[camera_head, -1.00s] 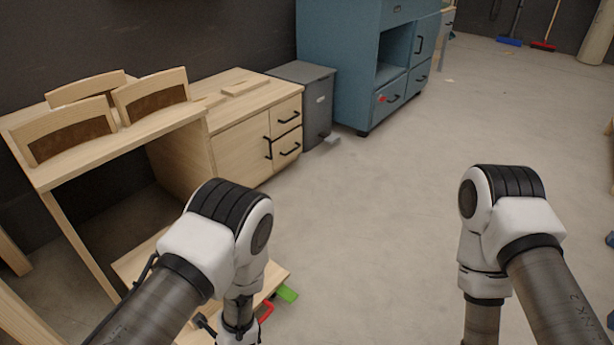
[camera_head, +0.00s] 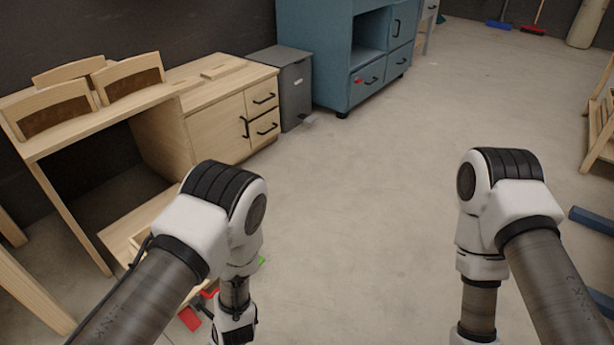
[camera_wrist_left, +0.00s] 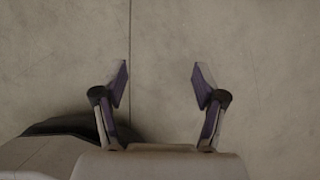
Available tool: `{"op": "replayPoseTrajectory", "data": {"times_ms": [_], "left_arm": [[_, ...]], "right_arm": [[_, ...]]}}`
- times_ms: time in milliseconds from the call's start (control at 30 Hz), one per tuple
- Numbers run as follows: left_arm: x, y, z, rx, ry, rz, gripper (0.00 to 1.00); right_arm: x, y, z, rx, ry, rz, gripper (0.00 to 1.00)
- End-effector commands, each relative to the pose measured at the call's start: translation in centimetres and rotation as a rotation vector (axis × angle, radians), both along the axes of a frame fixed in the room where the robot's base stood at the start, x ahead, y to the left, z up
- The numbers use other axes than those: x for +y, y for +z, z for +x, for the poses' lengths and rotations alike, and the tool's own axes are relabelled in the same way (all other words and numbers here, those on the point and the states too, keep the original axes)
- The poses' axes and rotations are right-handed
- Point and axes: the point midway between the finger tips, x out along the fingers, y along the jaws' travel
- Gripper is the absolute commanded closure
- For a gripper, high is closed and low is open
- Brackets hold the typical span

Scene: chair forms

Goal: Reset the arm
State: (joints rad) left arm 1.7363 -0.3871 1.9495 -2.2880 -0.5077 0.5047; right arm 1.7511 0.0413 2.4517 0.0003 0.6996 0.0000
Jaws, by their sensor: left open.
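My left arm (camera_head: 212,225) comes in from the lower left of the head view, bent at the elbow with its forearm pointing down. Its gripper is below the head view's edge. In the left wrist view, my left gripper (camera_wrist_left: 160,85) is open and empty, fingers apart over bare floor. My right arm (camera_head: 500,215) is at the lower right of the head view, also bent down. Its gripper is out of view.
A wooden desk (camera_head: 60,148) with several chair backs on it stands at left. A red-handled item (camera_head: 190,318) lies beside my left forearm. The middle floor (camera_head: 360,200) is clear.

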Motion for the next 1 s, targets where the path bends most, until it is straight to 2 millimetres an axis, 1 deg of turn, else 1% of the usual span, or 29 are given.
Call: {"op": "replayPoseTrajectory", "data": {"times_ms": [33,167,267,367,433,533,567,600,667,700,767,800,833,900,1000], "left_arm": [[1.0,-0.7,0.0,0.003,0.031,-0.003,0.29],[3.3,-0.9,-1.7,0.025,0.137,0.009,0.29],[4.9,-1.0,-3.8,0.056,0.254,0.018,0.29],[6.4,-1.2,-6.7,0.103,0.406,0.025,0.29],[7.2,-1.2,-9.2,0.145,0.534,0.026,0.29],[7.6,-1.1,-13.2,0.216,0.739,0.017,0.29],[7.5,-1.0,-14.4,0.237,0.806,0.012,0.29],[7.2,-0.9,-16.1,0.266,0.904,0.002,0.29],[6.4,-0.7,-18.7,0.311,1.071,-0.021,0.29],[5.6,-0.5,-20.3,0.336,1.194,-0.042,0.29],[4.0,-0.2,-22.3,0.360,1.402,-0.088,0.29],[2.9,0.0,-23.1,0.360,1.541,-0.125,0.29],[2.2,0.1,-23.4,0.351,1.639,-0.153,0.29],[1.1,0.1,-23.4,0.302,1.831,-0.217,0.29],[0.7,0.1,-22.6,0.188,2.036,-0.294,0.29]], "right_arm": [[0.0,-0.9,0.0,-0.001,0.001,0.000,0.29],[0.0,-1.3,0.1,-0.001,0.003,0.000,0.29],[0.0,-1.6,0.1,-0.002,0.002,0.000,0.29],[0.0,-2.0,0.1,-0.001,0.001,0.000,0.29],[0.0,-2.3,0.1,-0.001,0.002,0.000,0.29],[0.0,-2.7,0.1,-0.001,0.002,0.000,0.29],[0.0,-2.9,0.1,-0.001,0.002,0.000,0.29],[0.0,-3.0,0.1,-0.001,0.002,0.000,0.29],[0.0,-3.4,0.1,-0.001,0.002,0.000,0.29],[0.0,-3.6,0.1,-0.001,0.002,0.000,0.29],[0.0,-3.9,0.1,-0.001,0.002,0.000,0.29],[0.0,-4.0,0.1,-0.001,0.002,0.000,0.29],[0.0,-4.1,0.1,-0.001,0.002,0.000,0.29],[0.0,-4.2,0.1,-0.001,0.002,0.000,0.29],[0.0,-4.3,0.1,-0.001,0.002,0.000,0.29]]}}
